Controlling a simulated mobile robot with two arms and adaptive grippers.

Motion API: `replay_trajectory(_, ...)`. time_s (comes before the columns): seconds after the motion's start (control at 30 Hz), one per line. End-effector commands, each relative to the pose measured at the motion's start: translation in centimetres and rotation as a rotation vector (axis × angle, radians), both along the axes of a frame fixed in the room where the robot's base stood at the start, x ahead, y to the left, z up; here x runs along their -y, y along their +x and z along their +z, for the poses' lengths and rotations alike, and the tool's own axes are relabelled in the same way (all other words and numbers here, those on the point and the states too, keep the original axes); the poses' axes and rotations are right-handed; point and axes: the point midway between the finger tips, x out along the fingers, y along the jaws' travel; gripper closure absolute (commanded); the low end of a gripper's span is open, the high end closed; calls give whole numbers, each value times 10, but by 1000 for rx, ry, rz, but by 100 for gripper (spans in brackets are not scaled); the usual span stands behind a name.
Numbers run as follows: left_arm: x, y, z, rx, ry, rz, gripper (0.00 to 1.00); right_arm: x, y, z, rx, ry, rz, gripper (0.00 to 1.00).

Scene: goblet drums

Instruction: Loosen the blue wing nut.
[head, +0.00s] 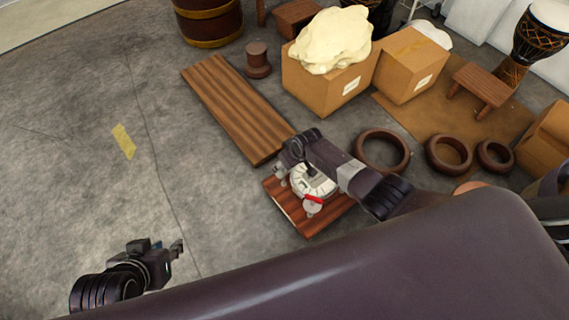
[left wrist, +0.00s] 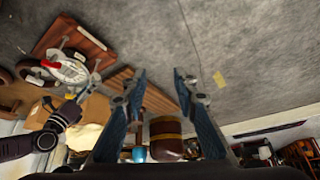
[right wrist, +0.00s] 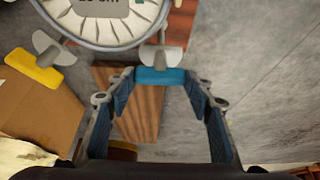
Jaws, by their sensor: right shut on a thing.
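The blue wing nut (right wrist: 160,75), a blue block with grey wings, sits at the rim of a round white-and-grey dial device (right wrist: 108,30). My right gripper (right wrist: 160,82) has its fingers on both sides of the blue block and is shut on it. In the head view the dial device (head: 312,183) rests on a reddish wooden board (head: 314,226), and my right gripper (head: 292,150) hides the blue nut there. A red wing nut (head: 313,199) and a yellow one (right wrist: 33,72) are on the same rim. My left gripper (head: 178,249) is open and empty, away from the device.
A long plank (head: 232,107) lies behind the board. Brown rings (head: 381,150), cardboard boxes (head: 325,88) and a small stool (head: 483,88) stand to the back and right. The grey floor at left is clear apart from a yellow tape mark (head: 124,141).

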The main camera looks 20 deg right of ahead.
Motion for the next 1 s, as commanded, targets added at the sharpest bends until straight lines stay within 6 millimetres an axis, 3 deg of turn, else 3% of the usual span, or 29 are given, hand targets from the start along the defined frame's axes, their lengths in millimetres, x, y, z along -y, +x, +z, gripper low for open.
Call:
replay_trajectory(0.27, 22, 66, 34, 303, -65, -23, 73, 1, -2, -5, -6, -1, 171, 77)
replay_trajectory(0.6, 49, 128, 114, 732, -164, -52, 73, 1, -1, -5, -6, -2, 355, 77)
replay_trajectory(0.8, 61, 143, 172, 995, -229, -67, 73, 3, -1, -5, -7, -3, 451, 77)
replay_trajectory(1.0, 67, 141, 224, 1222, -287, -78, 73, 2, -1, -4, -7, -2, 532, 77)
